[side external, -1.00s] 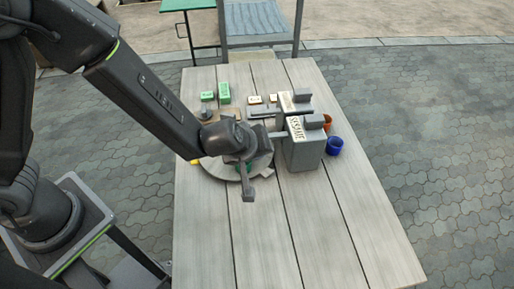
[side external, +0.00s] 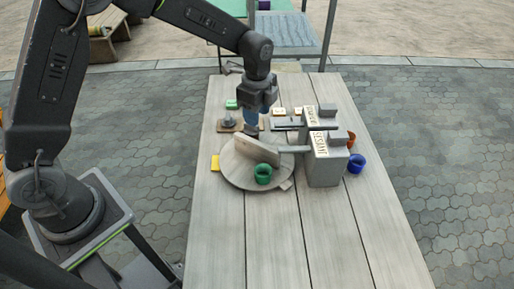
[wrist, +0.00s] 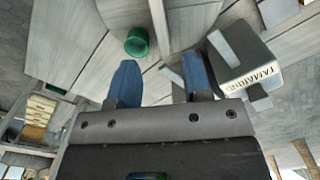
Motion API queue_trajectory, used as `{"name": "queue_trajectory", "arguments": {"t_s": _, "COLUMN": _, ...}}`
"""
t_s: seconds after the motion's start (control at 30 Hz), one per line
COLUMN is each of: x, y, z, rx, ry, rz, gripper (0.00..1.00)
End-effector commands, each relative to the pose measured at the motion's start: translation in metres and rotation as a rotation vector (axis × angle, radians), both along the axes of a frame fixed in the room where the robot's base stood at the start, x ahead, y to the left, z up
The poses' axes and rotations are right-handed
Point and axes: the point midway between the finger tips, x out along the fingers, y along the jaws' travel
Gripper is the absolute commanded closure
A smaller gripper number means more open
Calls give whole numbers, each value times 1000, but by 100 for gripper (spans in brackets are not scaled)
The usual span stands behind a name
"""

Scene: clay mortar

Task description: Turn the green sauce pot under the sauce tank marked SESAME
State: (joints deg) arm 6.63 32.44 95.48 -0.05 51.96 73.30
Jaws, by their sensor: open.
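The green sauce pot (side external: 263,174) stands on the near part of a round grey turntable (side external: 236,172), in front of an upright divider board (side external: 257,151). The grey tank marked SESAME (side external: 325,170) stands right of the turntable. Its spout (side external: 293,149) reaches left over the turntable's edge, and the pot sits to the near left of the spout tip. My gripper (side external: 254,122) is above the far side of the turntable, behind the board, with blue fingers. In the wrist view my gripper (wrist: 161,80) is open with nothing between its fingers, and the green pot (wrist: 137,42) lies beyond them.
A second tank, marked TAMARIND (wrist: 245,60), stands behind the SESAME tank. A blue pot (side external: 357,163) and an orange pot (side external: 350,139) are right of the tanks. A yellow piece (side external: 215,162) lies left of the turntable. The near table is clear.

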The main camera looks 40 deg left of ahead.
Motion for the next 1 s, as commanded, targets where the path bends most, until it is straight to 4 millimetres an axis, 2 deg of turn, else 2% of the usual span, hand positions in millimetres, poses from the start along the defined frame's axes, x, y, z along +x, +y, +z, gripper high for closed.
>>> {"name": "queue_trajectory", "arguments": {"t_s": 0.17, "x": -1, "y": 1, "z": -21, "rx": 4, "ry": 8, "rz": -5, "gripper": 55}}
{"name": "queue_trajectory", "arguments": {"t_s": 0.5, "x": -2, "y": 0, "z": -90, "rx": 2, "ry": 7, "rz": -3, "gripper": 55}}
{"name": "queue_trajectory", "arguments": {"t_s": 0.63, "x": -2, "y": 0, "z": -112, "rx": 2, "ry": 6, "rz": -3, "gripper": 55}}
{"name": "queue_trajectory", "arguments": {"t_s": 0.8, "x": -1, "y": 0, "z": -130, "rx": 1, "ry": 3, "rz": -3, "gripper": 55}}
{"name": "queue_trajectory", "arguments": {"t_s": 1.0, "x": -1, "y": 0, "z": -137, "rx": 0, "ry": 3, "rz": -3, "gripper": 55}}
